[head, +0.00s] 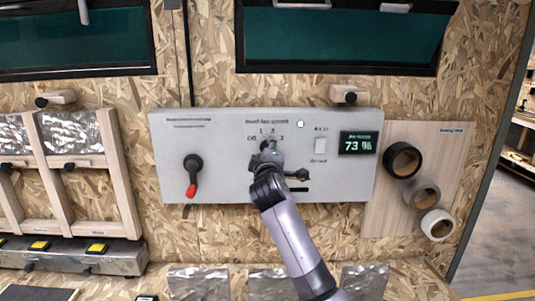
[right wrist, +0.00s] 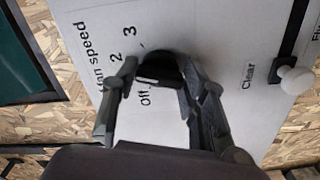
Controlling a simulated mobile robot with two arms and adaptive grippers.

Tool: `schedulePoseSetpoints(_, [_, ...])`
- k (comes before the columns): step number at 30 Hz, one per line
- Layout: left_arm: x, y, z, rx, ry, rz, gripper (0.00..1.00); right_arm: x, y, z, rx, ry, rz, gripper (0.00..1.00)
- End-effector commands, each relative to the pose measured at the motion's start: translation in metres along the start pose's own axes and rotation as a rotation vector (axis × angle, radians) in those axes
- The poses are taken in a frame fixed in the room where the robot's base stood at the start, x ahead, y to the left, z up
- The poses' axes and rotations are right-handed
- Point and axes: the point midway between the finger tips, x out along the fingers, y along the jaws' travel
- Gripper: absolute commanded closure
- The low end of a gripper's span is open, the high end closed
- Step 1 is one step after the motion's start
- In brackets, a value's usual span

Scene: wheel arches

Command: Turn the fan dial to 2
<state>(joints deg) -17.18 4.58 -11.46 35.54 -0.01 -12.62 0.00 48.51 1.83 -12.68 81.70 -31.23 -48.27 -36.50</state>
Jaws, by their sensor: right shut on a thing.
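The black fan dial (right wrist: 158,67) sits on a pale control panel (head: 225,180) in front of me. The labels Off, 2 and 3 show around it in the right wrist view; 1 is hidden there by a finger. A pale mark on the dial faces the Off side, but I cannot tell its exact setting. My right gripper (head: 268,151) is at the dial, with one finger on each side in the right wrist view (right wrist: 157,72), shut on it. In the head view the gripper largely covers the dial. My left gripper is not in view.
A red-tipped lever (head: 192,178) is left of the dial. A rocker switch (head: 320,146) and a display reading 73 % (head: 358,144) are to its right. A white knob (right wrist: 297,80) stands near the word Clear. Tape rolls (head: 424,194) hang at the far right.

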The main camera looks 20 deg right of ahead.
Motion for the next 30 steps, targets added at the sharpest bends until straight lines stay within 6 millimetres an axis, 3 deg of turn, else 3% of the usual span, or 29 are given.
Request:
schedulePoseSetpoints(9, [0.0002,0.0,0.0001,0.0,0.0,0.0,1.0,0.0001,-0.0026,0.0009,0.001,-0.003,-0.005,0.88])
schedulePoseSetpoints(10, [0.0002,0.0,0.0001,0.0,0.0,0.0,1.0,0.0001,-0.0026,0.0009,0.001,-0.003,-0.005,0.6])
schedulePoseSetpoints(19, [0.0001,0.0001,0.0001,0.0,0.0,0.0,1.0,0.0,-0.0014,0.0004,0.0,-0.001,-0.003,0.4])
schedulePoseSetpoints(30, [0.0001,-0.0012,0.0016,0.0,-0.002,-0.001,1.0,-0.0041,-0.0009,0.0001,0.0,0.0,-0.001,0.4])
